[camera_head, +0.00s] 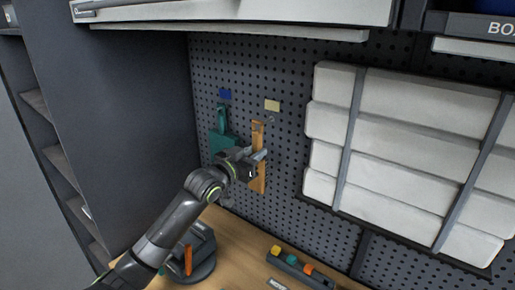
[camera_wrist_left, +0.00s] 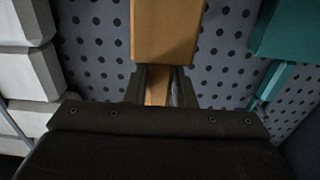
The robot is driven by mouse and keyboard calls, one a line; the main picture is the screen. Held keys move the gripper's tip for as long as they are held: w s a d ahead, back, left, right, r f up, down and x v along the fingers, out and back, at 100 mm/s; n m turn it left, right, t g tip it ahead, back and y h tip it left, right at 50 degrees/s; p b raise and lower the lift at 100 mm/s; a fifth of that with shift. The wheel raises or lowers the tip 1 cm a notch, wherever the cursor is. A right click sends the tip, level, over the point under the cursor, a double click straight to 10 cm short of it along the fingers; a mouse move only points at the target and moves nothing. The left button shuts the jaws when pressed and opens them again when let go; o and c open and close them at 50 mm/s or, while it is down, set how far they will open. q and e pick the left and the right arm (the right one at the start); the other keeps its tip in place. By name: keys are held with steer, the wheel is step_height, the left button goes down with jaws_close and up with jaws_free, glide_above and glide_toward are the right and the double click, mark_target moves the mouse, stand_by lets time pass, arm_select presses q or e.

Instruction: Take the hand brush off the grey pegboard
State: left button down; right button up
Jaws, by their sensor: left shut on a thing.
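The hand brush (camera_head: 258,183) is the orange-brown wooden piece, upright against the grey pegboard (camera_head: 285,65), with a narrow handle above and a wider block below. My left gripper (camera_head: 256,155) is shut on its handle. In the left wrist view, the brush's wide block (camera_wrist_left: 166,30) is at the top, and the narrow handle runs down between my fingers (camera_wrist_left: 160,88). The handle's top end is near a small hook on the board; I cannot tell whether it still hangs there. My right gripper is not in view.
A teal dustpan-like tool (camera_head: 220,140) hangs close to the brush's left. White bins (camera_head: 400,150) stand to the right and a shelf (camera_head: 240,12) is above. Below, the wooden bench (camera_head: 240,258) holds a dark round holder (camera_head: 203,262) and a tray with coloured pieces (camera_head: 300,270).

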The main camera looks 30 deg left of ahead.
arm_select(q)
steer(key=s+p, duration=0.1)
steer(key=s, duration=0.1)
steer(key=shift+s+a+r+p, duration=0.1)
steer(key=shift+s+a+p, duration=0.05)
steer(key=shift+s+p, duration=0.2)
stand_by(0.4)
